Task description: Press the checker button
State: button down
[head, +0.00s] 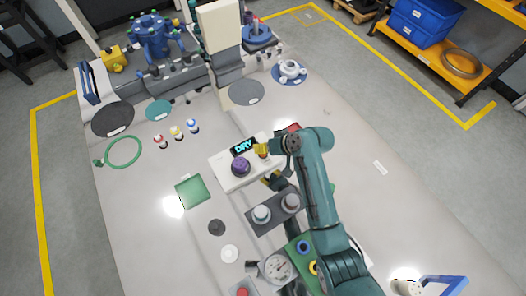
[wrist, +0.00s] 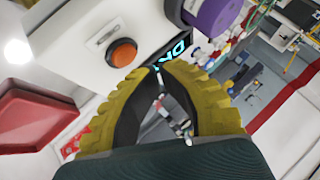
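The checker (head: 222,162) is a white box on the table with a lit display (head: 244,146) reading "DRY" and a purple round piece (head: 240,166) on top. In the wrist view, its orange button (wrist: 122,52) sits on a raised pale plate beside the display (wrist: 172,48), with the purple piece (wrist: 210,16) beyond. My gripper (wrist: 158,69) has yellow ribbed fingers whose tips come together, with nothing held between them. The tips appear just beside the orange button, apart from it in the picture. In the head view, my gripper (head: 262,149) is over the checker's right end.
A red object (head: 292,127) lies behind my gripper and shows large at left in the wrist view (wrist: 35,110). A dark block with two round knobs (head: 262,213) stands in front. A green square (head: 190,191) lies left. The table's right side is mostly clear.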

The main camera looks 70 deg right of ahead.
notch_tip(320, 180, up, 5)
jog(key=p, duration=0.4)
jog(key=shift+f, duration=0.3)
dwell(0.4)
